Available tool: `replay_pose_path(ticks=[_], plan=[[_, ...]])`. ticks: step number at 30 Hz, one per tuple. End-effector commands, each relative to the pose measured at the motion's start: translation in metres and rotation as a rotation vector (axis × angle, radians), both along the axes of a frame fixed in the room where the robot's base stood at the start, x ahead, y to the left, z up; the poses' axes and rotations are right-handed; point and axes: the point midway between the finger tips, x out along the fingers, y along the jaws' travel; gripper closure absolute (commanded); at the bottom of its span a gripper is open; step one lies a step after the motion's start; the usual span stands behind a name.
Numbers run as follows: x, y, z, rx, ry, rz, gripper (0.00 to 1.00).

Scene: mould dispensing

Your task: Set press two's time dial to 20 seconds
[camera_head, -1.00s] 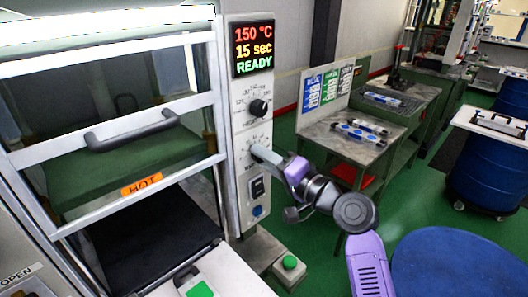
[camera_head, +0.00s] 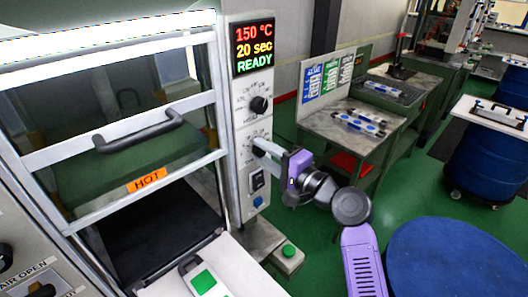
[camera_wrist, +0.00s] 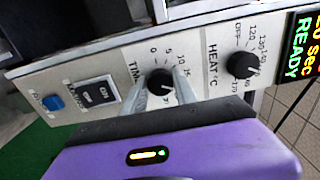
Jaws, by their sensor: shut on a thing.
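The press's control panel (camera_head: 240,110) stands upright at the right of the press front. Its display (camera_head: 253,49) reads 150 °C, 20 sec, READY.
The heat dial (camera_wrist: 240,65) is close beside the time dial. A rocker switch (camera_wrist: 98,92) and a blue button (camera_wrist: 53,103) are on the other side. The press door's handle (camera_head: 140,132) juts out at the left. A green button box (camera_head: 288,254) stands below the panel.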

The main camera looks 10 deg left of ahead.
Motion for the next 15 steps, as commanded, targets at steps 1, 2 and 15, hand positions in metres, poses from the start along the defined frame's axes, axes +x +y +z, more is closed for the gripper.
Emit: replay_pose_path(ticks=[1, 2, 15], plan=[[0.0012, -0.0019, 0.0001, 0.001, -0.001, -0.005, 1.0], [0.0012, -0.002, 0.0001, 0.001, -0.001, -0.005, 1.0], [0.0006, -0.001, 0.0001, -0.001, -0.001, -0.002, 0.44]])
